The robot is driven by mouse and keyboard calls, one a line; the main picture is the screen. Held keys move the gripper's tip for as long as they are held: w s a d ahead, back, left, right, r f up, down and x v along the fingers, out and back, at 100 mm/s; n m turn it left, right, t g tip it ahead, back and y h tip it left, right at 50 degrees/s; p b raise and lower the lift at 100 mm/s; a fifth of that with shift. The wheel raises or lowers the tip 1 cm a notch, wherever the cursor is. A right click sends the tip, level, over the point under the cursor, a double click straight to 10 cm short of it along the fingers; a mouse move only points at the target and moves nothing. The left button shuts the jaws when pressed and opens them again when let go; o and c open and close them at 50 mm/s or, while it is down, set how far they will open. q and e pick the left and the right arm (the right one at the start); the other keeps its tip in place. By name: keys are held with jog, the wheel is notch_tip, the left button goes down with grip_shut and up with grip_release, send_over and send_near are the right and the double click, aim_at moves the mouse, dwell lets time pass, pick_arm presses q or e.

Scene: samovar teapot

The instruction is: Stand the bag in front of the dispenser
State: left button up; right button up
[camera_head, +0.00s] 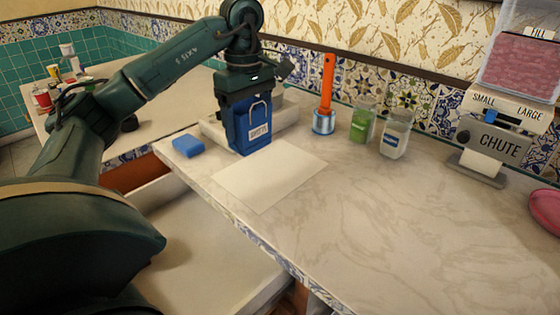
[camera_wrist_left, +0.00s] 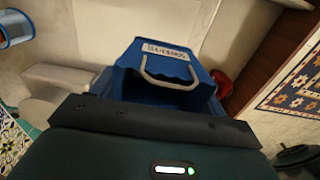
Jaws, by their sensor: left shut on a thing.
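The blue bag (camera_head: 240,130) has a pale loop handle and a white label on its front. My left gripper (camera_head: 252,90) is shut on its upper part from above, and the bag hangs upright behind a pale sheet. Whether its bottom touches the counter cannot be told. In the left wrist view, the blue bag (camera_wrist_left: 185,62) shows its open mouth, handle and label beyond the gripper's dark edge. The dispenser (camera_head: 500,137), marked SMALL, LARGE and CHUTE, stands at the far right with pink contents above. My right gripper is not in view.
The pale sheet (camera_head: 270,176) lies flat on the marble counter (camera_head: 400,220). A blue block (camera_head: 187,146) sits left of the bag. An orange-handled tool (camera_head: 326,85), a green jar (camera_head: 362,125) and a clear jar (camera_head: 396,134) stand along the back.

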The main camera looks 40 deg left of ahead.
pick_arm(q)
notch_tip(320, 180, down, 10)
jog(key=shift+r+b, duration=0.1)
jog(key=shift+b, duration=0.8)
jog(key=shift+f, duration=0.2)
jog(key=o, duration=0.9)
jog(key=shift+o, duration=0.2)
